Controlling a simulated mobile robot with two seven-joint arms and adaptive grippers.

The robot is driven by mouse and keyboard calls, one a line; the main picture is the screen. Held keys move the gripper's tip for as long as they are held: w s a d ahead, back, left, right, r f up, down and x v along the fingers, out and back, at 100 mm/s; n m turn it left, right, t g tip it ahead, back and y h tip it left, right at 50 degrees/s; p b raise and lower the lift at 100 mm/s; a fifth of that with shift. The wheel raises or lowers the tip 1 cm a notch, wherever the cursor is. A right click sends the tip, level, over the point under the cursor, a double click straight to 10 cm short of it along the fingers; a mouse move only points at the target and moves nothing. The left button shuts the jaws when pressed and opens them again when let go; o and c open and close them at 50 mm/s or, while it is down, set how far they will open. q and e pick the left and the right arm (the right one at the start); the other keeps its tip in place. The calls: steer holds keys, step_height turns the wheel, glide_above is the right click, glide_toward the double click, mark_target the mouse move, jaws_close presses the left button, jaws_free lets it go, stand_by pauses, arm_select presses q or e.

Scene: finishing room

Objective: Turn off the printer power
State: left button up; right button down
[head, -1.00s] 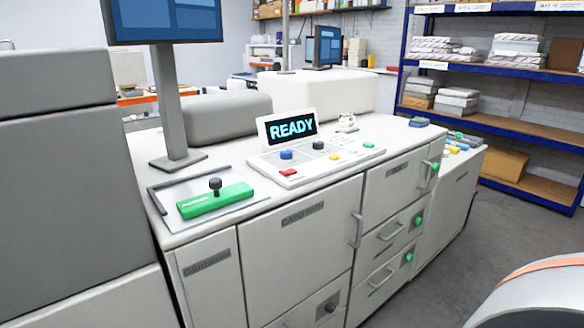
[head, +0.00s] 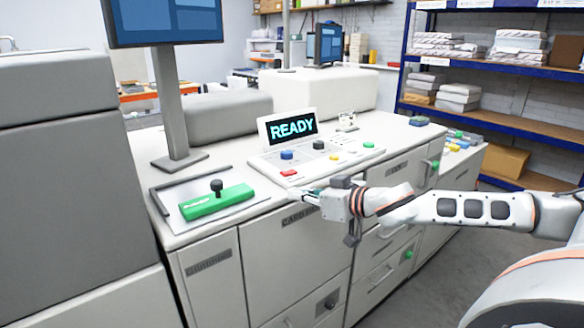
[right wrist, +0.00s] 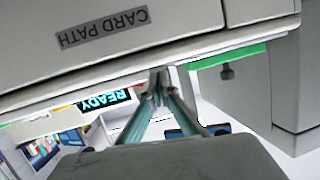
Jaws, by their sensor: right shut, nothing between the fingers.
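The printer (head: 270,240) is a long white cabinet. Its control panel (head: 268,167) lies on top and has a screen (head: 291,127) reading READY, a red button (head: 288,172), a blue knob (head: 287,155), a black knob (head: 318,145) and small yellow buttons. My right gripper (head: 303,194) is shut and empty. It is at the printer's front top edge, just in front of the panel and right of the red button. My left gripper is not in view.
A green bar (head: 215,202) with a black knob lies on a tray left of the panel. A monitor (head: 166,22) stands on a post behind it. Cabinet door handles stick out below my right arm. Blue shelves (head: 490,116) with packages stand at the back right.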

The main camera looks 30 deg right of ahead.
steer(key=s+d+r+m+t+h, duration=0.1)
steer(key=d+r+m+h, duration=0.1)
steer(key=d+r, duration=0.3)
step_height(320, 180, up, 4)
steer(key=shift+s+d+r, duration=0.1)
steer(key=shift+s+d, duration=0.05)
steer(key=shift+d, duration=0.05)
